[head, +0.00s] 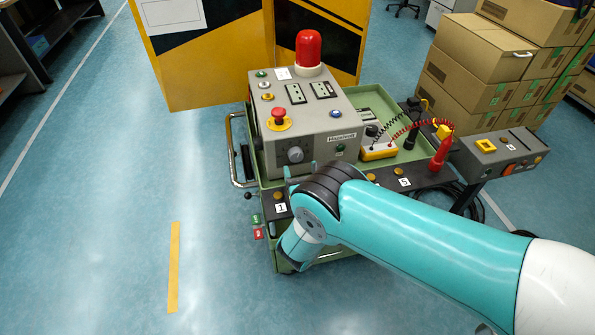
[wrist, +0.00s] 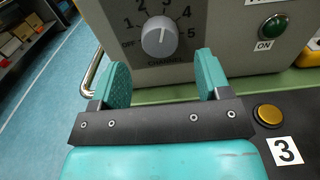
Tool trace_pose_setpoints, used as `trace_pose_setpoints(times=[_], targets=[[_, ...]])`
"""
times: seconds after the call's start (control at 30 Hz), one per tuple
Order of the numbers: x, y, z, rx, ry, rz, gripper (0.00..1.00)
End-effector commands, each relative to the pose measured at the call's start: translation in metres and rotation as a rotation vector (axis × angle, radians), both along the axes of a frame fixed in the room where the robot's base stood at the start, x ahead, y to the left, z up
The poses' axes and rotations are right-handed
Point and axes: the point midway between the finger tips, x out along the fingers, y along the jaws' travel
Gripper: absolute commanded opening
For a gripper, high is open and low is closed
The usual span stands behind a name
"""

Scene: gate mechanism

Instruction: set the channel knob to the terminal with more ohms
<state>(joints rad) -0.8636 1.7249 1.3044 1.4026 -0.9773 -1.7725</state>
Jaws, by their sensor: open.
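The channel knob (head: 295,155) is a round grey dial on the front of a grey control box (head: 345,118). In the wrist view the knob (wrist: 161,36) has a printed scale from OFF to 5; I cannot tell its setting surely. My gripper (wrist: 162,72) is open and empty, its two teal fingers apart just below and in front of the knob, not touching it. Brass round terminals stand on the dark ledge: one (head: 279,195) near label 1, one (wrist: 268,115) by label 3, another (head: 398,171) near a label too small to read surely. A yellow meter (head: 378,152) has no readable display.
A red probe (head: 440,156) and a black probe (head: 411,136) with coiled leads stand beside the meter. A red beacon (head: 308,50) and red stop button (head: 279,115) top the box. A grey side box (head: 497,152) is at right.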

Motion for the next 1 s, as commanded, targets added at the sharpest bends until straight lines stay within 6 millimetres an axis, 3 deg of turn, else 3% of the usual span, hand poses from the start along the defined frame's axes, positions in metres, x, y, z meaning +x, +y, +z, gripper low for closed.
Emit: trace_pose_setpoints(times=[0.07, 0.33, 0.73, 0.77, 0.97, 1.0], targets=[[0.008, 0.002, -0.007, 0.002, -0.001, -0.001, 0.7], [0.035, 0.008, 0.001, 0.003, 0.0, -0.003, 0.7], [0.042, 0.012, 0.0, 0.0, 0.0, 0.001, 0.7], [0.042, 0.012, 0.0, 0.0, 0.0, 0.001, 0.68], [0.042, 0.012, 0.0, 0.0, 0.0, 0.001, 0.22], [0.042, 0.012, 0.0, 0.0, 0.0, 0.001, 0.22]])
